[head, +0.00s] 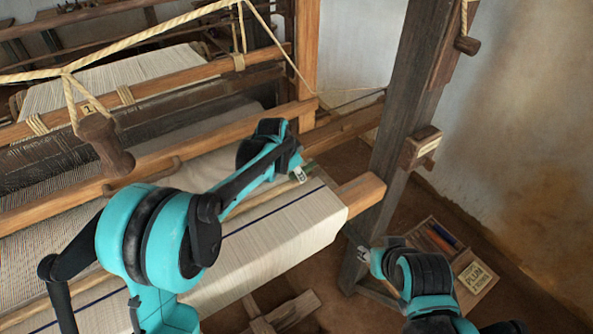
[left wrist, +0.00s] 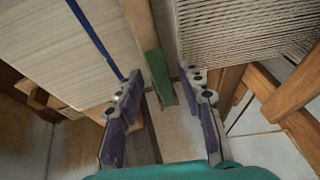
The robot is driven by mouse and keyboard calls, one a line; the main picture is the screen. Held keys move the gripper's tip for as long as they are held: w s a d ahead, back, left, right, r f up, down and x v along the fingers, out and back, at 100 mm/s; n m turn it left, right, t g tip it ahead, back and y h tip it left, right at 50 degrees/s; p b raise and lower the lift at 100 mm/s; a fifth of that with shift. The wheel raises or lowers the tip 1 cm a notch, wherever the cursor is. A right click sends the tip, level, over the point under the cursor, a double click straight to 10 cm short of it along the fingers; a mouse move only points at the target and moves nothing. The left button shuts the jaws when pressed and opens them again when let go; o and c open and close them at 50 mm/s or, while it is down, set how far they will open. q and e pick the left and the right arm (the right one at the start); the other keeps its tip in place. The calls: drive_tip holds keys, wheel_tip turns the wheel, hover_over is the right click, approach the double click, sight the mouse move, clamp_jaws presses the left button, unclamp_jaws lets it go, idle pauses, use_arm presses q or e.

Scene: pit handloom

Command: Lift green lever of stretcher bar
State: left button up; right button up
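The green lever (left wrist: 158,78) shows in the left wrist view on the wooden stretcher bar (left wrist: 139,22), near the bar's end. My left gripper (left wrist: 161,76) is open, with its two fingers apart on either side of the lever's line. I cannot tell whether either finger touches it. In the head view my left gripper (head: 299,174) is over the right edge of the woven cloth, and its arm hides much of the bar there. My right gripper (head: 363,254) is away from the cloth, to the right of the loom; it is too small to tell its opening.
White cloth (head: 290,228) with a dark blue stripe lies over the front beam, whose end (head: 362,192) juts toward a dark upright post (head: 405,110). A wooden handle (head: 105,145) hangs on rope at left. An open box (head: 440,240) lies on the floor at right.

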use_arm(q)
drive_tip(key=shift+c, duration=0.3)
clamp_jaws()
